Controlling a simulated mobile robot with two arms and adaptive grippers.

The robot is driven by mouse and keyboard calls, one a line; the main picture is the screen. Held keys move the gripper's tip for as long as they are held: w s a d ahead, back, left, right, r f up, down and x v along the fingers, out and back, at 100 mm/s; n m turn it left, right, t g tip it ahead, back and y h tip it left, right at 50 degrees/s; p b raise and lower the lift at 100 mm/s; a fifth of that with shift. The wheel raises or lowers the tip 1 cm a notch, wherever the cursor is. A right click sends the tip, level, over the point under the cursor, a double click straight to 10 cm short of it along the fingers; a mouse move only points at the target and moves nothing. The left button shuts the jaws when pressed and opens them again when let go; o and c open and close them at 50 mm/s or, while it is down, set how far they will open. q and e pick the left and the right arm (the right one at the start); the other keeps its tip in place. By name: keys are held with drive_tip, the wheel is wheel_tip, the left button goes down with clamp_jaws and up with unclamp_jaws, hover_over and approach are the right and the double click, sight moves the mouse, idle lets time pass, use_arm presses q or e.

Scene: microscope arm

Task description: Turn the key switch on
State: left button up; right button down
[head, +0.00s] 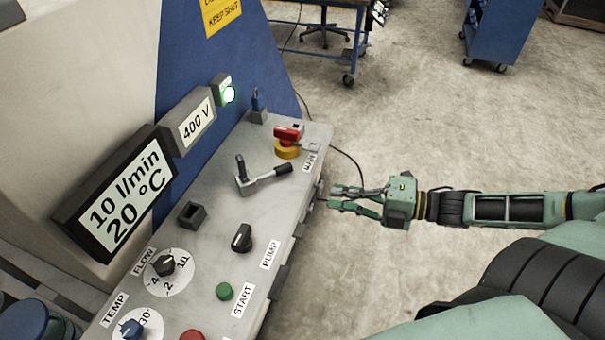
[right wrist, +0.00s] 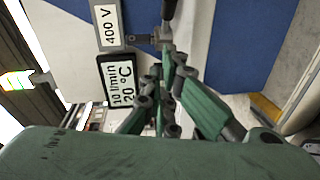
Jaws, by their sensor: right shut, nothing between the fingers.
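A grey sloping control panel (head: 215,262) fills the left of the head view. A black rotary knob (head: 242,237) sits by the PUMP label. A red switch (head: 289,133) on a yellow base (head: 287,150) sits by the MAIN label. A black-handled lever (head: 270,177) lies between them. I cannot tell which control is the key switch; no separate key is clear. My right gripper (head: 331,198) is shut and empty, just right of the panel's edge, apart from the controls. Its fingers also show in the right wrist view (right wrist: 167,58). My left gripper is out of view.
A green button (head: 224,291) and FLOW dial (head: 166,265) are nearer. The concrete floor (head: 430,130) to the right is mostly clear.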

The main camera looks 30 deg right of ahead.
sight(278, 169)
drive_tip(key=b+x, duration=0.1)
drive_tip(key=x, duration=0.4)
drive_tip(key=b+x, duration=0.1)
drive_tip(key=x, duration=0.4)
drive_tip(key=shift+w, duration=0.4)
drive_tip(key=shift+w+d+f+p, duration=0.1)
drive_tip(key=shift+w+f+p, duration=0.1)
drive_tip(key=shift+w, duration=0.55)
drive_tip(key=shift+w+f+p, duration=0.1)
drive_tip(key=shift+w+f, duration=0.1)
drive_tip(key=shift+w, duration=0.6)
drive_tip(key=shift+w+d+f+b, duration=0.1)
drive_tip(key=shift+w+d+b, duration=0.15)
drive_tip(key=shift+w+b, duration=0.3)
drive_tip(key=shift+w+d+b, duration=0.3)
drive_tip(key=shift+w+b, duration=0.1)
drive_tip(key=shift+w, duration=0.2)
drive_tip(key=shift+w+d, duration=0.2)
drive_tip(key=shift+w, duration=0.2)
drive_tip(key=shift+s, duration=0.1)
